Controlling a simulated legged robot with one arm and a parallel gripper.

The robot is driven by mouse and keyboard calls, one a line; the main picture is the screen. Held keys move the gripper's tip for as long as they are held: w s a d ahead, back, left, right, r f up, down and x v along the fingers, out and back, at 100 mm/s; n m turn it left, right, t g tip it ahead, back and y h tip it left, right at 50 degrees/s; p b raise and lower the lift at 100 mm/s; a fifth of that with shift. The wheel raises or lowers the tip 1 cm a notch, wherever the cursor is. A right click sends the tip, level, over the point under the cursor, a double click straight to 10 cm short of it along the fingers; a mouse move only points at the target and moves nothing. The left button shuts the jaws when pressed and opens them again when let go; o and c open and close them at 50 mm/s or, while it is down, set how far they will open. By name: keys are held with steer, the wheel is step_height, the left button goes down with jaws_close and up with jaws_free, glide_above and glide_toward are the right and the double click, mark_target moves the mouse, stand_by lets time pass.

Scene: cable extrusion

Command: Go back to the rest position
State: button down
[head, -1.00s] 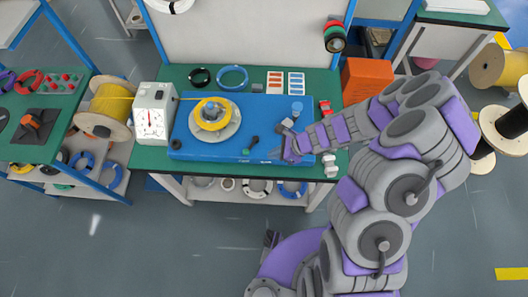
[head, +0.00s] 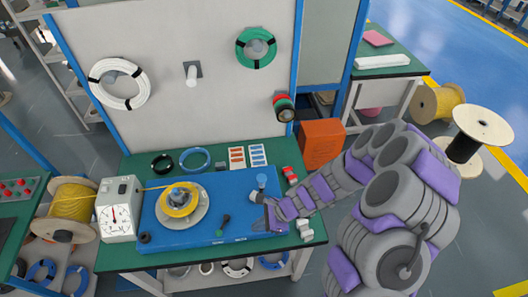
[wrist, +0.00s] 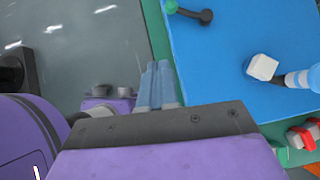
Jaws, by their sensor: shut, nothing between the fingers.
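My gripper (head: 268,215) is over the front right part of the blue machine (head: 235,185) on the green workbench (head: 135,258). In the wrist view my gripper (wrist: 158,72) has its two grey-blue fingers pressed together, with nothing between them. There it points along the front edge of the blue machine (wrist: 225,40) and the green bench strip. My purple and grey arm reaches in from the right in the head view.
A yellow cable coil (head: 180,200) sits on the machine's turntable. A gauge box (head: 118,208) and a yellow spool (head: 70,212) stand left. An orange bin (head: 322,143) is behind my arm.

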steer(key=s+d+r+n+g+h+b, duration=0.1)
steer(key=s+r+n, duration=0.2)
steer(key=r+n, duration=0.35)
steer(key=s+d+r+n+h+b, duration=0.1)
steer(key=s+d+r+n, duration=0.15)
steer(key=r, duration=0.65)
steer(key=s+d+r+n+h+b, duration=0.1)
steer(key=s+d+r+n+h, duration=0.2)
steer(key=s+d, duration=0.4)
steer(key=s+d+r+n+h, duration=0.3)
steer(key=s+d+r+n, duration=0.1)
steer(key=s+d, duration=0.4)
steer(key=shift+s+r+b, duration=0.35)
steer(key=shift+s+r, duration=0.25)
steer(key=shift+r, duration=0.05)
